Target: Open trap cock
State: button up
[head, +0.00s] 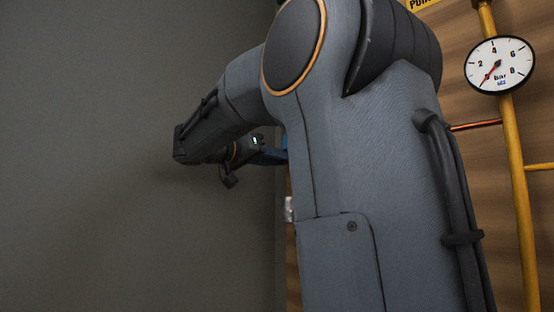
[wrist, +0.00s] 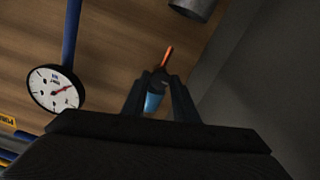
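The cock shows in the wrist view as a small dark body with an orange-red handle (wrist: 167,57) pointing up in the picture. A blue part (wrist: 152,102) shows below it, between the fingers. My gripper (wrist: 159,80) has its two dark fingers apart, one on each side of the dark body. I cannot tell whether they touch it. In the head view my own arm hides the cock, and my fingertips are not clear there; a bit of blue (head: 270,156) shows beside my wrist.
A round pressure gauge (wrist: 55,88) on a blue pipe (wrist: 71,32) stands left of my gripper in the wrist view. A grey metal cylinder (wrist: 193,8) is at the top. In the head view another gauge (head: 500,64) sits on yellow pipes (head: 520,190). A plain grey wall (head: 100,230) is at left.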

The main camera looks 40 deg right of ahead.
jog(key=c, duration=0.5)
jog(key=shift+n+b, duration=1.3)
jog(key=shift+n, duration=0.2)
jog(key=o, duration=1.1)
jog(key=shift+c, duration=0.2)
jog(key=a+b, duration=0.2)
jog(key=a, duration=0.5)
jog(key=shift+s+a+b, duration=0.35)
jog(key=shift+a, duration=0.05)
